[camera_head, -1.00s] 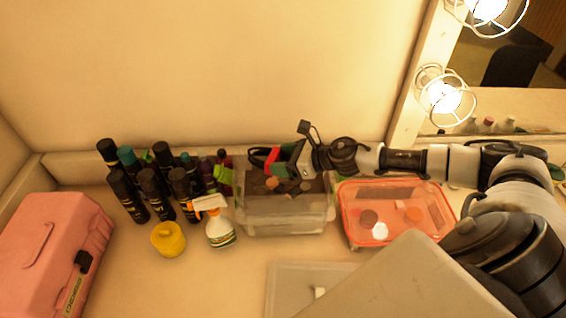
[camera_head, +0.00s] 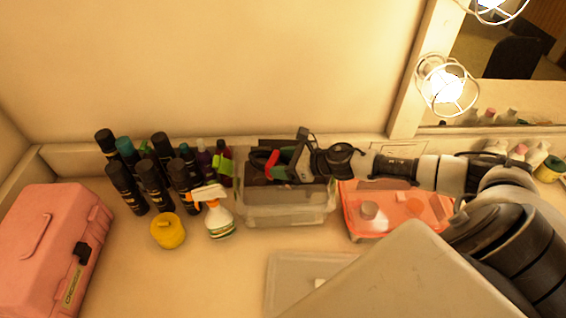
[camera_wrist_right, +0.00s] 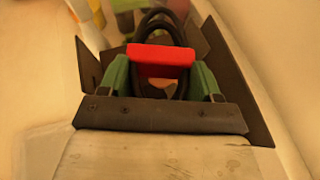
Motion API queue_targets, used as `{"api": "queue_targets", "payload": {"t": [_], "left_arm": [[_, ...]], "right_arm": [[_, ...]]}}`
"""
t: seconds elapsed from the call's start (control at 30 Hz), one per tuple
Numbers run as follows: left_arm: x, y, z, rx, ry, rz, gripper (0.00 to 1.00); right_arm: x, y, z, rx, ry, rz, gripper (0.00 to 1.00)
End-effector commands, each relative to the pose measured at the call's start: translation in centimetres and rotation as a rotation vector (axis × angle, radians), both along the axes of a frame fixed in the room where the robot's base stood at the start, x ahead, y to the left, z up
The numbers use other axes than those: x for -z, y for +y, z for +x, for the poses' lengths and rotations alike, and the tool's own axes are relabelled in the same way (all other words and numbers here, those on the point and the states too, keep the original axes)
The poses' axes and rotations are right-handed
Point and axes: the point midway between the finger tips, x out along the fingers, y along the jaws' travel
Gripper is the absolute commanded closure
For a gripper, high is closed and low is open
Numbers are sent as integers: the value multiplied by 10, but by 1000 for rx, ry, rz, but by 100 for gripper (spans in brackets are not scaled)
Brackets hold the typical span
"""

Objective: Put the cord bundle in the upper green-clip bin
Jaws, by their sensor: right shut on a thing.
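The cord bundle is black loops with a red band (camera_head: 271,165). It also shows in the right wrist view (camera_wrist_right: 160,58), with its loops beyond the band. My right gripper (camera_head: 282,168) is shut on it, with green fingers on both sides of the band. It holds the bundle over or within the open top of a clear bin (camera_head: 285,214). Whether the bundle touches the bin cannot be told. A second level of bin is not clearly distinguishable. My left gripper is not in view.
An orange-rimmed clear container (camera_head: 366,234) stands right of the bin, under my right arm. A white spray bottle (camera_head: 219,220), a yellow jar (camera_head: 168,231) and several dark bottles (camera_head: 153,184) stand left. A pink case (camera_head: 48,240) is far left. A clear tray (camera_head: 285,292) lies in front.

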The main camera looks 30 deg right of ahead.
Motion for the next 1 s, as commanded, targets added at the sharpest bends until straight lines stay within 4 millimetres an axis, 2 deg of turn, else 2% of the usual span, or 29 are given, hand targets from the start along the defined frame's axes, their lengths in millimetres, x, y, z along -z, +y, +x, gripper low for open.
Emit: {"api": "queue_targets", "payload": {"t": [0.13, 0.17, 0.3, 0.6, 0.8, 0.87, 1.0], "left_arm": [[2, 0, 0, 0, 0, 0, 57], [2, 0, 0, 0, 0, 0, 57], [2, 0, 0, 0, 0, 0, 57], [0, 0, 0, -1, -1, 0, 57], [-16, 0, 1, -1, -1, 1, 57], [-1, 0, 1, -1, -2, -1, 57], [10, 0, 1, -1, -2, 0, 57]], "right_arm": [[4, 1, -1, -3, 3, -1, 65], [4, 1, -2, -3, 4, -1, 33], [5, 1, -2, -4, 5, -2, 12], [4, 1, -2, -4, 6, -2, 11], [-13, 0, -3, -3, 5, -3, 11], [-6, -7, -12, -1, 8, -4, 11], [-16, -19, -29, -3, 8, -4, 11]]}}
